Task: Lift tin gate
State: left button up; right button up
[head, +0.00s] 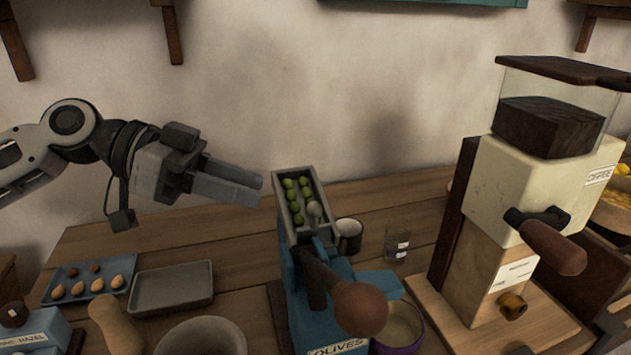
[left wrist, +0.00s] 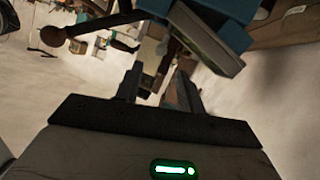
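A blue olive machine (head: 345,332) labelled OLIVES stands on the table. Its grey trough (head: 279,206) holds several green olives. A small pale metal piece (head: 315,211) sits at the trough's near end; I cannot tell whether it is the tin gate. A lever with a brown round knob (head: 361,309) is in front. My left gripper (head: 259,190) is in the air just left of the trough, pointing right and apart from it. In the left wrist view its fingers (left wrist: 160,88) are apart with nothing clearly between them. The machine's blue body (left wrist: 222,30) shows beyond. My right gripper is out of view.
A coffee grinder (head: 490,186) stands at the right. A grey tray (head: 172,288) and a blue tray with nuts (head: 88,272) lie at the left. A dark mug (head: 349,236) and a small glass (head: 397,243) stand behind the machine. A bowl (head: 202,336) is at the front.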

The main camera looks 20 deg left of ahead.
aim_at(315, 203)
pick_arm(q)
jog(key=p+x, duration=0.2)
jog(key=x, duration=0.8)
jog(key=shift+w, duration=0.1)
jog(key=shift+a, duration=0.1)
jog(key=shift+c, duration=0.3)
grip_shut()
